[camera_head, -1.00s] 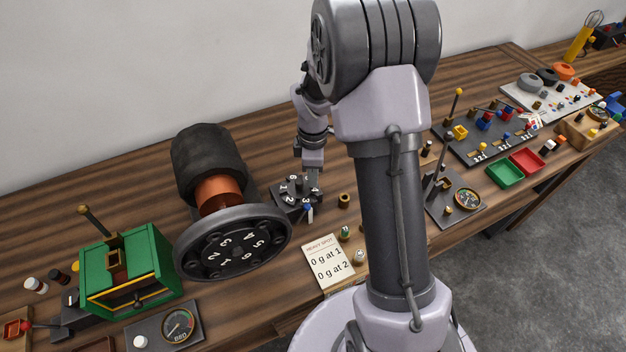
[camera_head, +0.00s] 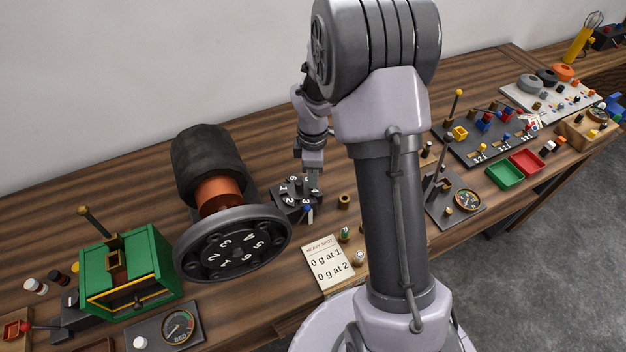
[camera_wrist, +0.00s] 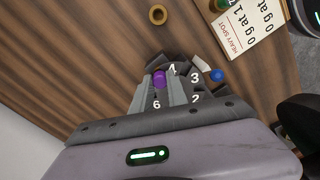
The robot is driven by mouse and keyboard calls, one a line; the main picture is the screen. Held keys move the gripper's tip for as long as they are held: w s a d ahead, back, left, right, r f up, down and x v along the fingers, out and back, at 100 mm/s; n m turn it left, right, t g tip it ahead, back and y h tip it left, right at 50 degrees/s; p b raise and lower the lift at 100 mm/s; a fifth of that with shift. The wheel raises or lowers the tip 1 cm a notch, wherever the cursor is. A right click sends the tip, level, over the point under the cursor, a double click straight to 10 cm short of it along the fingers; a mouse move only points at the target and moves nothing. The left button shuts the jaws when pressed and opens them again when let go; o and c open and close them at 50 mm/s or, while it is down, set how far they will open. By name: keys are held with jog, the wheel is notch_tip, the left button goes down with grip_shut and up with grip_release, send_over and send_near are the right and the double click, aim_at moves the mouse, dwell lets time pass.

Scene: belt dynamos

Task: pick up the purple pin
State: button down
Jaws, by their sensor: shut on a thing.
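The purple pin (camera_wrist: 159,78) shows in the wrist view between the two fingers of my gripper (camera_wrist: 160,86), at a dark holder (camera_wrist: 190,68) with white numbers. My gripper is shut on the pin. In the head view my gripper (camera_head: 313,186) points down at the same numbered holder (camera_head: 285,205), and the pin cannot be made out there. The pin's lower part is hidden, so I cannot tell whether it is clear of its slot.
A blue-topped pin (camera_wrist: 217,75) stands at the holder's edge. A brass ring (camera_head: 344,201) and a "heavy spot" card (camera_head: 322,268) lie nearby. A large numbered wheel (camera_head: 235,240) stands left of the holder. A green machine (camera_head: 130,270) is further left.

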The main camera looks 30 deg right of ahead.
notch_tip(320, 180, up, 4)
jog(key=shift+r+p, duration=0.1)
jog(key=shift+p, duration=0.7)
jog(key=s+a, duration=0.4)
jog(key=s, duration=1.1)
jog(key=shift+s+r+p, duration=0.25)
jog(key=shift+r+p, duration=0.05)
jog(key=shift+r, duration=0.1)
jog(key=shift+a, duration=0.1)
